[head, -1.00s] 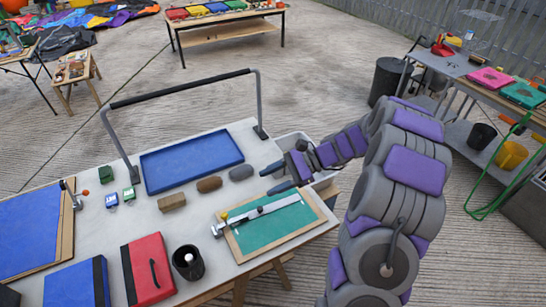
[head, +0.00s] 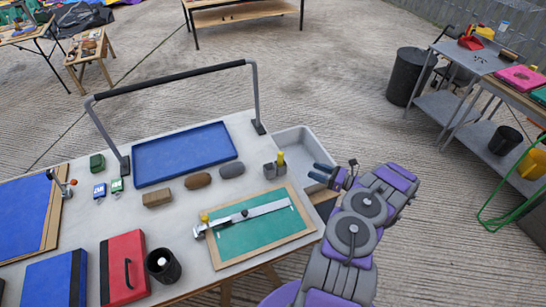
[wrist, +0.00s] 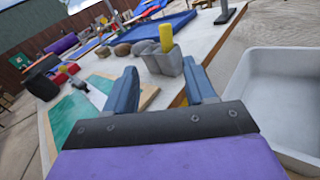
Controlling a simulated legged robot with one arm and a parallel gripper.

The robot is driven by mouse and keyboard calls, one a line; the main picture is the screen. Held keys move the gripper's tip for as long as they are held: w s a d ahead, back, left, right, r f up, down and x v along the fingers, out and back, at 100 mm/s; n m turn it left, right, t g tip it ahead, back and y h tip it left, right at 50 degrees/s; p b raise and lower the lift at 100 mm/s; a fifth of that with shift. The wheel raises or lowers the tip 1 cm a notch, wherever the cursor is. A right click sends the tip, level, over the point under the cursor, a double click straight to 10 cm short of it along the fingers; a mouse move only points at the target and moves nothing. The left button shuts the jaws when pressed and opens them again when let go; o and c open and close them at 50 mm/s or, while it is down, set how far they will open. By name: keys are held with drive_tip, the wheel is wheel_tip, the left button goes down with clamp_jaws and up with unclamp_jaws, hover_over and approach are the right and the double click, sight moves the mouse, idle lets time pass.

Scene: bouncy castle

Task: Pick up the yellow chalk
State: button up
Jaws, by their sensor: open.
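The yellow chalk (head: 281,157) stands upright in a small grey holder (head: 269,170) at the right end of the white table. It also shows in the wrist view (wrist: 166,38), with its lower end hidden inside the holder. My gripper (head: 319,173) is to the right of the holder, apart from it and near the grey bin. In the wrist view my gripper (wrist: 161,78) has its two blue-grey fingers spread with nothing between them. The chalk and holder appear beyond the gap between the fingertips.
A grey bin (head: 322,138) adjoins the table's right end. A green board with a metal ruler arm (head: 250,217) lies in front of the holder. Several stones (head: 198,181) and a blue tray (head: 187,153) lie to its left. A rail (head: 172,80) stands along the table's back.

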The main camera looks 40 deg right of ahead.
drive_tip(key=f, duration=0.1)
drive_tip(key=b, duration=0.2)
approach(282, 159)
drive_tip(key=shift+m+h, duration=0.3)
drive_tip(key=shift+m, duration=0.1)
drive_tip(key=w, duration=0.2)
drive_tip(key=w+a+f, duration=0.1)
drive_tip(key=w, duration=0.1)
drive_tip(key=shift+w+a, duration=0.1)
drive_tip(key=shift+w+a+r, duration=0.15)
drive_tip(key=shift+w+a, duration=0.2)
drive_tip(key=shift+w, duration=0.05)
drive_tip(key=x, duration=0.4)
drive_tip(key=shift+w+a+r+b, duration=0.1)
drive_tip(key=shift+w+a+b, duration=0.15)
drive_tip(key=shift+a+b, duration=0.1)
drive_tip(key=shift+w, duration=0.5)
drive_tip(key=shift+d, duration=0.1)
drive_tip(key=shift+c, duration=0.4)
drive_tip(key=shift+a, duration=0.2)
drive_tip(key=c, duration=0.9)
